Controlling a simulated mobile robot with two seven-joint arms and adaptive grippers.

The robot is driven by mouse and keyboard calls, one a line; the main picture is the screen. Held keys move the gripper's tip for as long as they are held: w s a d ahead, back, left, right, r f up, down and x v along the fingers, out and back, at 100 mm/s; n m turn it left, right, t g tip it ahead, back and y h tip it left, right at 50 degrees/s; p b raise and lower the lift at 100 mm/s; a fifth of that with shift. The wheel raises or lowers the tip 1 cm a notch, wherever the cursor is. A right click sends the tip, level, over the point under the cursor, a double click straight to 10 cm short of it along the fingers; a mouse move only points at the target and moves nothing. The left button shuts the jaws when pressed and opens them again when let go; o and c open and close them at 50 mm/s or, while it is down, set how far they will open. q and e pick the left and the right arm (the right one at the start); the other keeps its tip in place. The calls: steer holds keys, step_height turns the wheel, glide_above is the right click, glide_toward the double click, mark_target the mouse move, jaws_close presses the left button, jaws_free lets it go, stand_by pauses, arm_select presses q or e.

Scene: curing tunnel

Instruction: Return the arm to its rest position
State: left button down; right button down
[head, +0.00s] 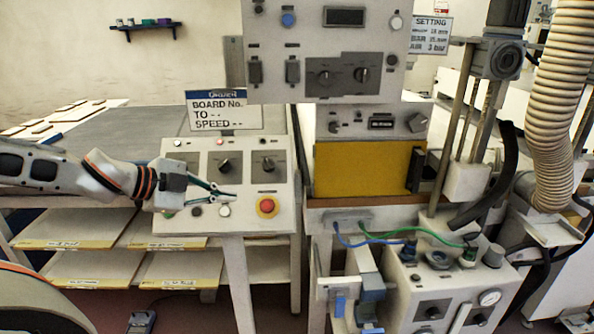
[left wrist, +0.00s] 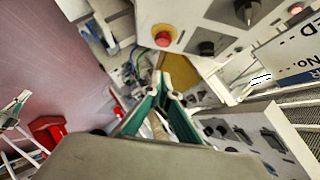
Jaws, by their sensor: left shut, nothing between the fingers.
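My left arm reaches in from the left in the head view. Its left gripper (head: 226,194) is shut and empty, in front of the sloped control panel (head: 187,159). The fingertips are beside a white push button (head: 224,211) and left of the red emergency stop button (head: 267,205); I cannot tell whether they touch the panel. In the left wrist view the green fingers of the left gripper (left wrist: 164,92) come together at the tips, with the red button (left wrist: 163,39) above them. My right gripper is in neither view.
The board sign (head: 224,110) stands behind the panel. An upper control box (head: 330,50) and a yellow panel (head: 362,168) are to the right. Shelves (head: 85,227) with boards are below the arm. A ribbed hose (head: 556,100) hangs at far right. A white box (head: 440,290) with cables stands low right.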

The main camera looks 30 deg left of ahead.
arm_select(q)
steer(key=shift+d, duration=0.1)
steer(key=s+d+f+n+h, duration=0.1)
steer(key=d+f+n, duration=0.1)
steer(key=d+f, duration=0.75)
steer(key=d+f+n+h, duration=0.1)
steer(key=d+f+h, duration=0.1)
steer(key=d+f, duration=0.8)
steer(key=s+d+f+n+y, duration=0.2)
steer(key=s+f+n, duration=0.2)
steer(key=s+f, duration=0.3)
steer(key=s+d+f+n+y, duration=0.2)
steer(key=s+f, duration=0.5)
steer(key=f, duration=0.8)
steer(key=shift+d+f+n+y, duration=0.2)
steer(key=shift+n+y, duration=0.3)
steer(key=shift+n, duration=0.6)
steer(key=shift+s, duration=0.1)
